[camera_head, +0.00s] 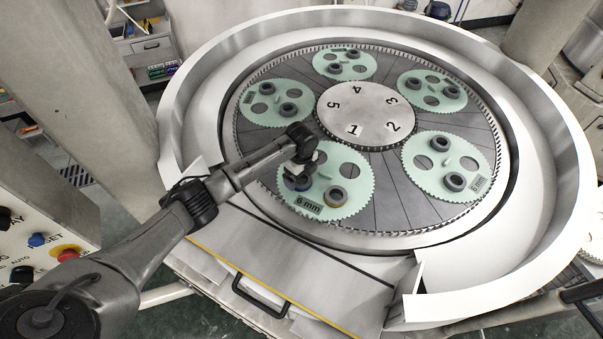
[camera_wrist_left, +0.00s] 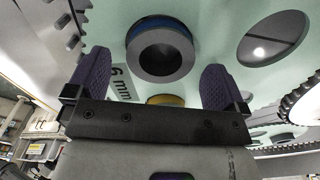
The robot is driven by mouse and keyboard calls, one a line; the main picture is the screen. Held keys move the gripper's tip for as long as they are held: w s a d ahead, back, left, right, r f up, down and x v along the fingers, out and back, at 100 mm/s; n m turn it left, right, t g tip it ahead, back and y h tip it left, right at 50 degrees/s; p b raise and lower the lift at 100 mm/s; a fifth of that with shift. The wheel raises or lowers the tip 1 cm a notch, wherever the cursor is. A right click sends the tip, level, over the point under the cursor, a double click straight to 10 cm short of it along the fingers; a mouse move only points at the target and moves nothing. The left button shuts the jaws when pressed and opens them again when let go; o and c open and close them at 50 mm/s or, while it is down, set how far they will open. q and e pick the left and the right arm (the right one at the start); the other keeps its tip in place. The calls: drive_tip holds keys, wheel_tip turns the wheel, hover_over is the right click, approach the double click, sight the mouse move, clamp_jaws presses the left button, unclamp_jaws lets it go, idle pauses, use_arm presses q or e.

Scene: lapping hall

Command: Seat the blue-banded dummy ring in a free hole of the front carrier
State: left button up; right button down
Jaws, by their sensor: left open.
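The front carrier (camera_head: 347,184) is a pale green toothed disc with a "6 mm" label (camera_head: 309,205), on the near side of the plate. The blue-banded dummy ring (camera_wrist_left: 161,52) is dark grey with a blue band. It shows in the head view (camera_head: 296,185) under my left gripper (camera_head: 300,171), partly hidden by it; I cannot tell whether it sits in a hole. In the left wrist view the open fingers stand apart, with the ring between and beyond them. A yellow-banded ring (camera_head: 335,197) is beside it on the carrier. An empty hole (camera_head: 349,170) lies at the carrier's right. My right gripper is not in view.
Several other green carriers with dark rings lie around the numbered centre disc (camera_head: 366,113). A high pale rim (camera_head: 559,150) surrounds the plate, open at the front. A control panel (camera_head: 45,240) with a red button stands at lower left.

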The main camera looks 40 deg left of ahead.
use_arm(q)
wheel_tip(320, 180, up, 10)
drive_tip(key=p, duration=0.7)
drive_tip(key=shift+n, duration=0.7)
drive_tip(key=s+d+f, duration=0.4)
drive_tip(key=d, duration=0.1)
drive_tip(key=s+d+f, duration=0.2)
drive_tip(key=d, duration=0.1)
drive_tip(key=shift+s+f, duration=0.1)
drive_tip(key=s+d+f+n, duration=0.1)
drive_tip(key=s+d, duration=0.1)
drive_tip(key=s, duration=0.1)
drive_tip(key=s+d+f+n+t, duration=0.1)
drive_tip(key=s+d, duration=0.2)
drive_tip(key=s, duration=0.1)
drive_tip(key=s+d+f+n+h, duration=0.1)
drive_tip(key=s+d+n, duration=0.1)
drive_tip(key=s, duration=0.2)
drive_tip(key=shift+s+d+f, duration=0.2)
drive_tip(key=shift+s+d, duration=0.05)
drive_tip(key=shift+d, duration=0.15)
drive_tip(key=s+r+n+t, duration=0.1)
drive_tip(key=s+r+n, duration=0.2)
drive_tip(key=s, duration=0.6)
drive_tip(key=s+r+n+t, duration=0.1)
drive_tip(key=s+r+n, duration=0.2)
drive_tip(key=s+n, duration=0.5)
drive_tip(key=shift+s+a+r+t+y, duration=0.3)
drive_tip(key=shift+s+a+r+y, duration=0.1)
drive_tip(key=shift+s, duration=0.75)
